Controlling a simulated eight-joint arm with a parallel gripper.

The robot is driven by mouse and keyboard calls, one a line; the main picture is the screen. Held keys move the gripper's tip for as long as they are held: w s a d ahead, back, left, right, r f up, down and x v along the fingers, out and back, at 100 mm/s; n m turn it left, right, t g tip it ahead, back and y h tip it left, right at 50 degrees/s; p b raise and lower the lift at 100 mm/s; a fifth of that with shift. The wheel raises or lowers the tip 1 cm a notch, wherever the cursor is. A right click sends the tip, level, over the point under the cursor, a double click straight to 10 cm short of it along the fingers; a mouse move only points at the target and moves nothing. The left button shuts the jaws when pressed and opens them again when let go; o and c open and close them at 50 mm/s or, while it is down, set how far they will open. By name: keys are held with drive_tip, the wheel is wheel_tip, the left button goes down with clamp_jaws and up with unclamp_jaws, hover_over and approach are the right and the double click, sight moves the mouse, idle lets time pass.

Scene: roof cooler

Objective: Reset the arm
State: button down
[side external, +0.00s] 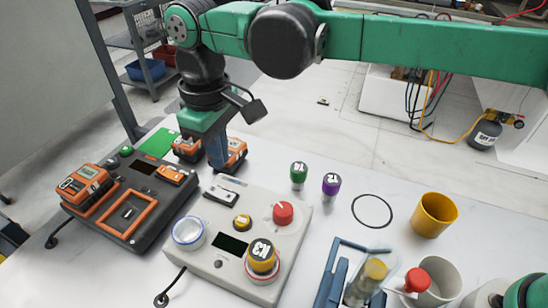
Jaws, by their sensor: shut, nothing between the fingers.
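My arm is green and black and reaches in from the right across the top of the side external view. My gripper (221,164) points down over the table, behind the grey console (205,262). Its fingers are shut with nothing between them. The fingertips are close to an orange block (236,152), which they partly hide. I cannot tell whether they touch it.
A black station with orange devices (90,182) stands left. The console carries a red knob (283,212) and a yellow-topped cylinder (262,254). Green (299,173) and purple (331,184) cylinders, a yellow cup (434,214) and a blue rack (330,279) stand right.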

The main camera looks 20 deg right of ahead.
drive_tip(key=d+r+m+t+y, duration=0.1)
drive_tip(key=d+r+m+t, duration=0.3)
drive_tip(key=d, duration=1)
drive_tip(key=s+d+f+m+t, duration=0.1)
drive_tip(key=s+d+m, duration=0.1)
drive_tip(key=s+d, duration=0.2)
drive_tip(key=s+d+f+m+t+h, duration=0.1)
drive_tip(key=s+d+f+m+t, duration=0.1)
drive_tip(key=d, duration=0.8)
drive_tip(key=shift+s+d+m, duration=0.3)
drive_tip(key=shift+s+m, duration=0.2)
drive_tip(key=shift+s, duration=0.7)
